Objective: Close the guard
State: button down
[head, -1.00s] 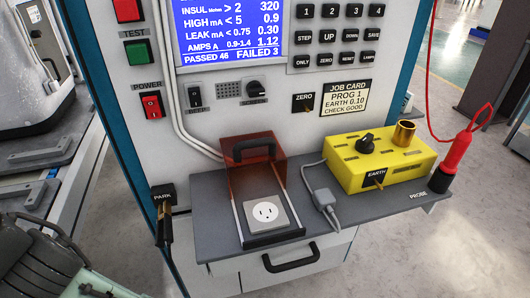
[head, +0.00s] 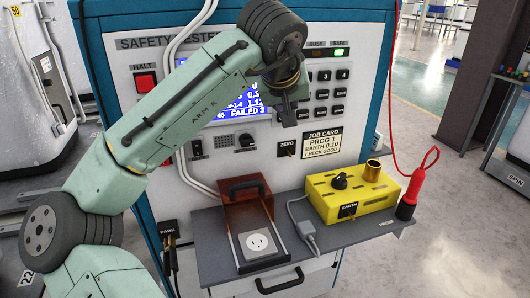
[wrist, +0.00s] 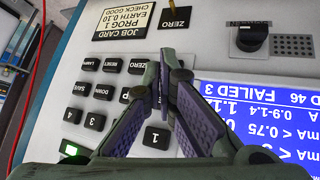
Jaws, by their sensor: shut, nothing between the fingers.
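The guard (head: 245,204) is a reddish-brown see-through cover with a dark handle on top. It stands at the back of its rails on the grey shelf, against the tester's front. The socket (head: 258,242) in front of it is uncovered. My gripper (head: 288,122) is shut and empty, up in front of the tester's panel, above and to the right of the guard and well apart from it. In the wrist view my closed fingers (wrist: 162,80) are over the keypad beside the display. The guard is not in the wrist view.
A yellow earth box (head: 354,196) and a grey plug (head: 308,232) stand on the shelf right of the guard. A red probe (head: 416,185) on a red cord is at the shelf's right end. My arm covers part of the display (head: 245,100).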

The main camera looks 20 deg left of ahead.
jog(key=s+a+f+n+g+y, duration=0.2)
jog(key=s+a+f+n+g, duration=0.15)
jog(key=s+a+g, duration=0.2)
jog(key=shift+m, duration=0.25)
jog(key=p+x, duration=0.1)
jog(key=x, duration=0.4)
jog(key=p+x, duration=0.1)
jog(key=x, duration=0.4)
jog(key=shift+d+f, duration=0.2)
jog(key=shift+f, duration=0.05)
jog(key=s+d, duration=0.6)
jog(key=s, duration=0.3)
jog(key=shift+s+d+b, duration=0.3)
jog(key=shift+s+b, duration=0.1)
jog(key=shift+b, duration=0.05)
